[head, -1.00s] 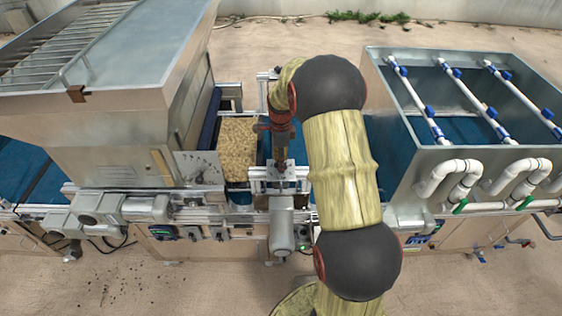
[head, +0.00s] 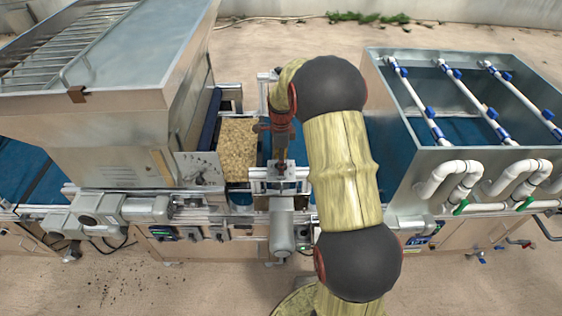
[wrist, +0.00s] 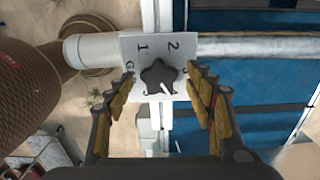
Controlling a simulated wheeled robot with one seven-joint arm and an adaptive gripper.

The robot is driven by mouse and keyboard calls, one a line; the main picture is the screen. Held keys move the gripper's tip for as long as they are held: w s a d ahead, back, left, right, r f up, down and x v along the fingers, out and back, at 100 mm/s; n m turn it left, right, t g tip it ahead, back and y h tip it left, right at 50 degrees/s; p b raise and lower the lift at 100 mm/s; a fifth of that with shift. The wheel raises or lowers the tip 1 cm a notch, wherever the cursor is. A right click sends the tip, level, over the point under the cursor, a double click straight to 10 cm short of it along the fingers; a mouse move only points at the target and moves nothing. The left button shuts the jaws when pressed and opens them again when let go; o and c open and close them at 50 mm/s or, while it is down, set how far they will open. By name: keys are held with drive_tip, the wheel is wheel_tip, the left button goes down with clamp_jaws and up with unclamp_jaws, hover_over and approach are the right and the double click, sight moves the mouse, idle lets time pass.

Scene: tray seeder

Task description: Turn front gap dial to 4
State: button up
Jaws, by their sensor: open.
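The front gap dial (wrist: 158,77) is a dark star-shaped knob on a white square plate (wrist: 158,41) in the wrist view. A 1 and a 2 read clearly along the plate's top; the marks at its sides and bottom are partly covered. A white pointer line on the knob points down and slightly right. My gripper (wrist: 161,77) is open, with one yellow-and-dark finger on each side of the knob. I cannot tell whether either finger touches it. In the head view my gripper (head: 281,163) points down over the machine's middle, and the dial cannot be made out.
A metal hopper (head: 110,120) stands left and a grey water tank (head: 480,105) with white pipes stands right. A soil-filled tray (head: 238,148) lies left of my gripper. A grey pipe (wrist: 250,45) runs beside the plate, and a brown ribbed cylinder (wrist: 35,100) is at left.

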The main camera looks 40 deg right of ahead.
drive_tip(key=shift+r, duration=0.1)
wheel_tip(320, 180, up, 12)
idle(0.5)
idle(0.5)
drive_tip(key=s+a+f+n+t+b, duration=0.2)
drive_tip(key=s+a+n+b, duration=0.6)
drive_tip(key=s+a+n, duration=0.4)
drive_tip(key=s+a+f+n+t+b, duration=0.1)
drive_tip(key=s+a+n+t+b, duration=0.2)
drive_tip(key=s+a+n+b, duration=0.5)
drive_tip(key=s+a+n, duration=0.5)
drive_tip(key=a, duration=0.1)
drive_tip(key=shift+s+a+f+t, duration=0.2)
drive_tip(key=shift+s+f+t, duration=0.05)
drive_tip(key=shift+f+t, duration=0.1)
